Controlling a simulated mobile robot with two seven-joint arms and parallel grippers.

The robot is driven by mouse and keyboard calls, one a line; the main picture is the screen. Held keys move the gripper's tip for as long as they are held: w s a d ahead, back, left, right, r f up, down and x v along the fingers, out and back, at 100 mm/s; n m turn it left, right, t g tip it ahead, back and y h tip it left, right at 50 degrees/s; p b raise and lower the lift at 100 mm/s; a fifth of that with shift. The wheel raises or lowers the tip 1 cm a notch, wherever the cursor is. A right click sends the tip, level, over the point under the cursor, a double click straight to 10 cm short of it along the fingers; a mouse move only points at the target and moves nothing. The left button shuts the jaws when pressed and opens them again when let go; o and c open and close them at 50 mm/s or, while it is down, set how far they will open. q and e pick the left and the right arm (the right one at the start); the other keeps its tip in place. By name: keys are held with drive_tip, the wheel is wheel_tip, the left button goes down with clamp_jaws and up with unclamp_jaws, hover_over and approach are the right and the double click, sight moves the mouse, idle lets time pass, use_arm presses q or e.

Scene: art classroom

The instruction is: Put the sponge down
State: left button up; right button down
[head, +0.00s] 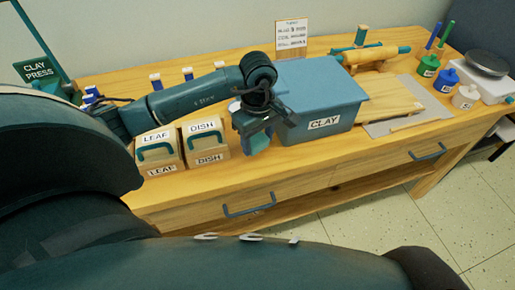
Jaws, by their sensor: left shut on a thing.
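My left gripper (257,137) is in front of the left end of the blue clay bin, pointing down. I cannot tell whether the sponge touches the table. My right gripper is not in view.
The wooden table (330,152) holds the blue clay bin (318,95), a dish box (205,140) and a leaf box (158,152). A rolling pin (372,55), colored pots (428,66) and a scale (487,65) stand to the right. A bare strip runs along the front edge.

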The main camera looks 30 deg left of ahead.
sight(258, 150)
use_arm(q)
wheel_tip(258, 150, down, 4)
drive_tip(key=shift+r, duration=0.1)
drive_tip(key=shift+f, duration=0.25)
drive_tip(key=o, duration=0.9)
